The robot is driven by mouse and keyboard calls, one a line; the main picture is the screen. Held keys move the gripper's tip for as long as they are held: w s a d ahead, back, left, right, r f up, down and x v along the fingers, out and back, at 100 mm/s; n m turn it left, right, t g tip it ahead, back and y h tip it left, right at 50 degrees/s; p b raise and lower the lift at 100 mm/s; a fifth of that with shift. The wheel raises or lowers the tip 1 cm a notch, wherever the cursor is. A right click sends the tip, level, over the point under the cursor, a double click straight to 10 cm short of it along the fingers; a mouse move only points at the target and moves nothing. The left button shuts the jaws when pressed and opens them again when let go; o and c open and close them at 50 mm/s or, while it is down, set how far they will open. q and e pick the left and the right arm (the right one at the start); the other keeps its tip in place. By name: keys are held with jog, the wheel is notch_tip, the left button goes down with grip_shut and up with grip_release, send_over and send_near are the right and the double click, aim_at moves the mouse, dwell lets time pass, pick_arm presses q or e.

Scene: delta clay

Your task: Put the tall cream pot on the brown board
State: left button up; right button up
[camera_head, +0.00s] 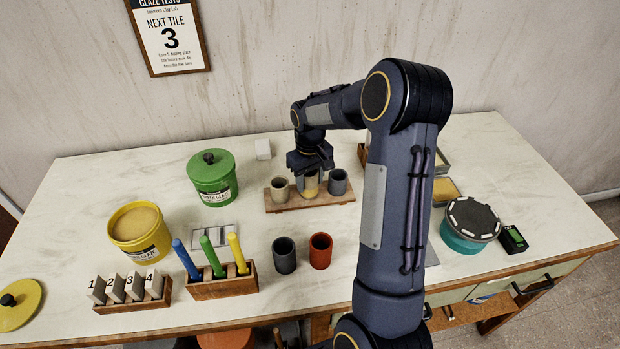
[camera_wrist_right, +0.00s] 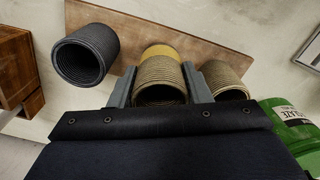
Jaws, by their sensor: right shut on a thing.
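The tall cream pot (camera_wrist_right: 160,78) is ribbed, with a yellow lower part, and stands upright between the fingers of my right gripper (camera_wrist_right: 160,88). In the head view my right gripper (camera_head: 311,173) comes down on the pot (camera_head: 311,188) from above and is shut on it. The pot is over the middle of the brown board (camera_head: 291,206), between a short cream pot (camera_head: 279,189) and a grey pot (camera_head: 338,183). The board also shows in the wrist view (camera_wrist_right: 122,32). I cannot tell whether the pot's base touches it. My left gripper is not in view.
A dark pot (camera_head: 284,256) and a red pot (camera_head: 320,251) stand in front of the board. A green bucket (camera_head: 213,182) and a yellow bucket (camera_head: 139,232) are at left. A teal tub (camera_head: 470,225) is at right. A white block (camera_head: 263,149) stands behind the board.

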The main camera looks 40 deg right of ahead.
jog(key=shift+f, duration=0.15)
jog(key=o, duration=0.9)
jog(key=shift+c, duration=0.2)
notch_tip(320, 180, up, 12)
jog(key=r, duration=0.1)
jog(key=s+a+r+t+y, duration=0.2)
jog(key=s+a+r+t, duration=0.15)
jog(key=s+a, duration=0.65)
jog(key=s+a+f+t+y, duration=0.1)
jog(key=s+a+f, duration=0.3)
jog(key=s+a, duration=0.5)
jog(key=s+t, duration=0.1)
jog(key=s, duration=0.3)
jog(key=shift+s+a+m+y+b, duration=0.15)
jog(key=shift+s+m+y+b, duration=0.15)
jog(key=shift+y+b, duration=0.1)
jog(key=shift+r, duration=0.1)
